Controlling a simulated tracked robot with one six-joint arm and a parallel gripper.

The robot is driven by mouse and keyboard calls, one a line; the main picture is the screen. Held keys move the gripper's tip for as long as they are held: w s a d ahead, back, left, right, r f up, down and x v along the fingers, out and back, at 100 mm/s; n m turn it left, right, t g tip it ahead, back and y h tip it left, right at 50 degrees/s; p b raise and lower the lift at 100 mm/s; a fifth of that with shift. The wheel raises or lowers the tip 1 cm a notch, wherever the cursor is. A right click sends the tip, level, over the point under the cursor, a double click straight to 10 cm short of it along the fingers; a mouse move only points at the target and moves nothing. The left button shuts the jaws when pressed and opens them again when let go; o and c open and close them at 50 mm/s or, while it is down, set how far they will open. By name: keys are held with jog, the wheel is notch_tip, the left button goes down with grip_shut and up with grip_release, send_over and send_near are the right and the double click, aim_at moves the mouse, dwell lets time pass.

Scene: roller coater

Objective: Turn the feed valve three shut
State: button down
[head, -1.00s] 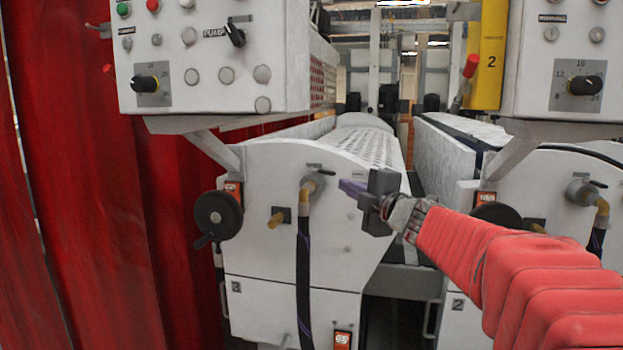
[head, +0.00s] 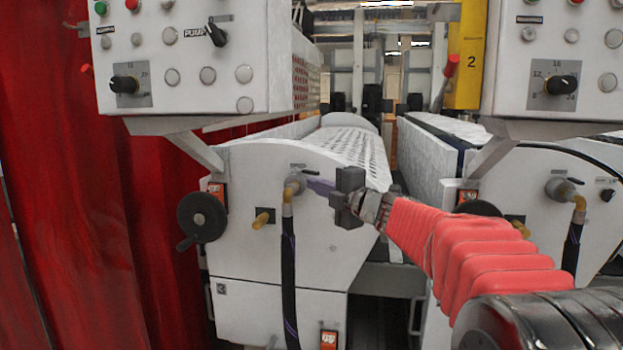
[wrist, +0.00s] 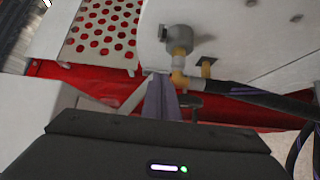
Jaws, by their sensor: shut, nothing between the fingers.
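The feed valve (head: 295,184) on the machine marked 3 is a grey round fitting with a yellow elbow and a black hose running down. It also shows in the wrist view (wrist: 178,38), seen at an angle. Its small dark lever points right in the earlier head view; now it is hard to make out beside my fingertips. My gripper (head: 312,185) is shut and empty, its purple fingers pointing left just right of the valve. In the wrist view the fingers (wrist: 160,95) end just below and left of the fitting. I cannot tell whether they touch the lever.
A black handwheel (head: 202,217) and a yellow stub (head: 262,219) are left of the valve. The control box (head: 200,60) overhangs above. Machine 2 stands right with a similar valve (head: 560,188). Red curtains (head: 80,200) hang at the left.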

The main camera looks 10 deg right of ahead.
aim_at(311, 173)
jog(key=w, duration=0.8)
jog(key=shift+w+d, duration=0.15)
jog(key=shift+d, duration=0.15)
